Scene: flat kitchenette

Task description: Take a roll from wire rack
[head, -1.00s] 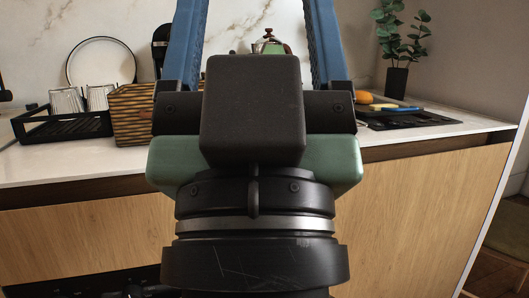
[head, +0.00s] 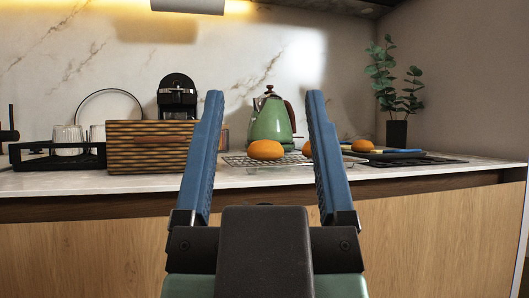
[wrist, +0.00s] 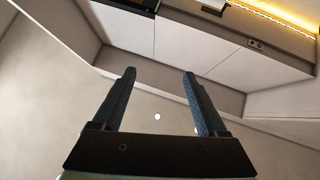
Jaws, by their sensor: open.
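The wire rack (head: 240,161) lies on the counter near its front edge, partly hidden behind my gripper's fingers. One orange-brown roll (head: 266,150) sits on it, seen between my fingers. A second roll (head: 307,149) shows only in part behind my right finger. Another roll (head: 362,146) lies further right, by a dark board. My gripper (head: 264,95) is open and empty, its two blue fingers pointing up in front of the counter. In the wrist view my gripper (wrist: 159,72) is open against the ceiling and upper cabinets, with no roll in sight.
A green kettle (head: 270,122) stands behind the rack.

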